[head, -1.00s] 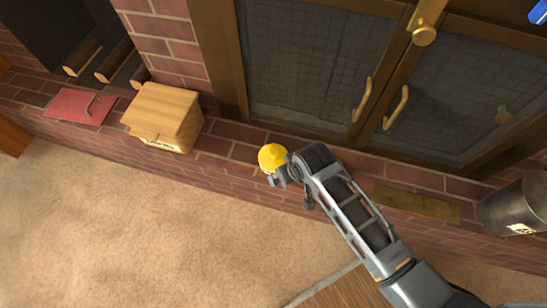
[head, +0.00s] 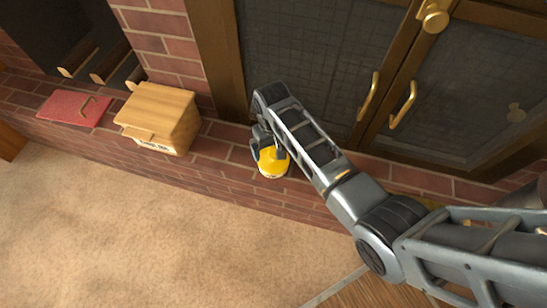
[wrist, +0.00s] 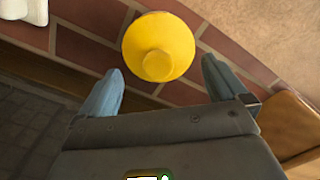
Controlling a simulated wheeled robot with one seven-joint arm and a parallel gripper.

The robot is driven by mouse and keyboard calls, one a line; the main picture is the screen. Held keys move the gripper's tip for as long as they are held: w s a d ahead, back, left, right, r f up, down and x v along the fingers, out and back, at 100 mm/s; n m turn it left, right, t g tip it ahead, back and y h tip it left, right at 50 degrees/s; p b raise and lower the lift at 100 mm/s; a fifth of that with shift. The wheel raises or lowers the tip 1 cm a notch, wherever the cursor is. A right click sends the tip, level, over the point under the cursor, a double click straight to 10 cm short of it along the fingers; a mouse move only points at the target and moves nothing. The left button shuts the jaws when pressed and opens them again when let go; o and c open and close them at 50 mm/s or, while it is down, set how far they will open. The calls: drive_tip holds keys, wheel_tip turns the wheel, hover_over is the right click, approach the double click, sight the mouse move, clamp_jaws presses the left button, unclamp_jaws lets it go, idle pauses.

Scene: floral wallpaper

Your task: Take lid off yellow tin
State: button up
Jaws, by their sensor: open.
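The yellow tin (head: 272,165) stands on the brick ledge, with a pale band showing at its lower edge in the head view. From above, the wrist view shows its round yellow lid (wrist: 158,47) with a raised knob. My gripper (wrist: 160,88) is open and empty in the wrist view. Its two blue-grey fingers are spread to either side, just short of the lid, and I see no contact. In the head view my gripper (head: 262,148) is partly hidden by my arm, right at the tin.
A wooden box (head: 160,118) stands on the ledge left of the tin. A red board with a handle (head: 75,108) lies farther left. Dark glazed doors with brass handles (head: 368,97) rise behind. Brick wall is close by; carpet (head: 130,220) in front is clear.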

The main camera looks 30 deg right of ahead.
sight(274, 153)
wheel_tip(274, 153, down, 4)
drive_tip(key=shift+s+d+r+b, duration=0.1)
drive_tip(key=shift+b, duration=0.4)
drive_tip(key=shift+c, duration=0.5)
drive_tip(key=c, duration=1)
drive_tip(key=shift+s, duration=0.15)
drive_tip(key=shift+c, duration=1.4)
